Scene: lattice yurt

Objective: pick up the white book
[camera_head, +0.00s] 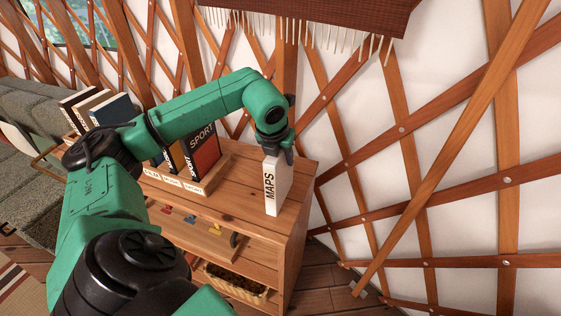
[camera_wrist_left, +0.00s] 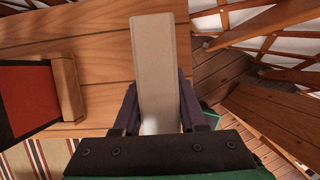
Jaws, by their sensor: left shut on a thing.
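The white book (camera_head: 277,184), with "MAPS" on its spine, stands upright at the right end of the wooden cabinet top (camera_head: 235,189). My left gripper (camera_head: 283,148) reaches it from above and is shut on its upper part. In the left wrist view the white book (camera_wrist_left: 155,65) shows as a pale strip between the two dark fingers (camera_wrist_left: 155,108). In the head view the book's base looks on or very near the cabinet top; I cannot tell whether there is a gap. My right gripper is not in view.
A wooden book holder (camera_head: 191,185) with dark and red books (camera_head: 203,150) stands left of the white book. A basket (camera_head: 237,283) sits on a lower shelf. The lattice wall (camera_head: 420,150) rises behind and to the right.

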